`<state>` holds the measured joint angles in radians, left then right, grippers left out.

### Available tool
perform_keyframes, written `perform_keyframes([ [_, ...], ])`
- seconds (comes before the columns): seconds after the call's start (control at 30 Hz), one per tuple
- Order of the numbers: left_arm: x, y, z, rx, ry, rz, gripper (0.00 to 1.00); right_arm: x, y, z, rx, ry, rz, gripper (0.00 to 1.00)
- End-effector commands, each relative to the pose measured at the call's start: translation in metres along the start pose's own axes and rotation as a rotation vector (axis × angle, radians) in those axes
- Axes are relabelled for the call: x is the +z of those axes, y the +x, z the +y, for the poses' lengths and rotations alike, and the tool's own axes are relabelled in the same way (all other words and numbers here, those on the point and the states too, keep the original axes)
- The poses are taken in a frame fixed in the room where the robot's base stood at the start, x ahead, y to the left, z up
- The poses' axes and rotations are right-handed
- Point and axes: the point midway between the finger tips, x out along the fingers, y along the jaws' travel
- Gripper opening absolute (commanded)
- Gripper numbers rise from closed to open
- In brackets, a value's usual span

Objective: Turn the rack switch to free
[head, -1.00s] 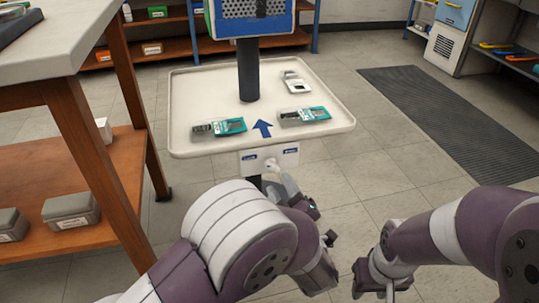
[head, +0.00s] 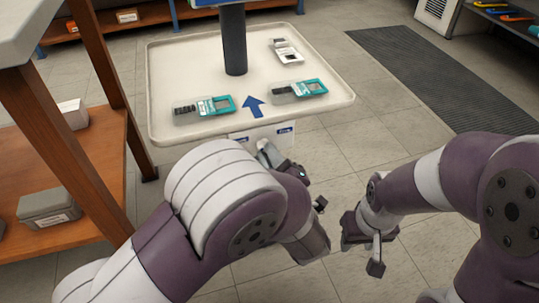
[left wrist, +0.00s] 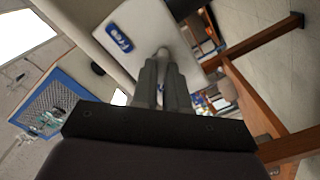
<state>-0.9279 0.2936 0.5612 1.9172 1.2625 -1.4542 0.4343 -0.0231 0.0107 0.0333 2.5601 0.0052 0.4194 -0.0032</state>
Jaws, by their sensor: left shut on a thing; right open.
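The rack switch panel (head: 262,136) is a white plate on the front edge of the tray, with a blue label at each end. The "Free" label (head: 285,130) is readable at its right end; it also shows in the left wrist view (left wrist: 119,38). The left label is partly covered by my arm. My left gripper (head: 266,150) is at the panel. In the left wrist view its fingers (left wrist: 163,62) are shut on the pale switch knob (left wrist: 163,51), mostly hidden between the tips. The knob's exact angle cannot be told. My right gripper (head: 360,252) is open and empty, away from the panel.
The cream tray (head: 185,65) carries several devices, a blue arrow and a dark post (head: 234,45). A wooden bench (head: 95,110) with boxes stands at the left. A dark floor mat (head: 440,75) lies at the right. The floor before the tray's right side is clear.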

Motion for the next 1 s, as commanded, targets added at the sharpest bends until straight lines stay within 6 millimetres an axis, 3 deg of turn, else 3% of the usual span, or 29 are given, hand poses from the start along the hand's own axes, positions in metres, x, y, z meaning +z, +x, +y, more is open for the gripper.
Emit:
perform_keyframes([
  [0.17,-0.001,0.0,0.001,-0.001,0.015,0.0,0.0,-0.001,-0.005,0.0,0.0,0.0,0.0,0.43],
  [0.37,-0.004,0.0,0.004,-0.002,0.094,-0.001,0.0,-0.003,-0.024,0.0,0.0,0.0,0.0,0.43],
  [1.0,-0.006,0.0,0.004,-0.002,0.668,-0.002,0.0,-0.015,-0.125,0.0,0.0,0.0,0.0,0.43],
])
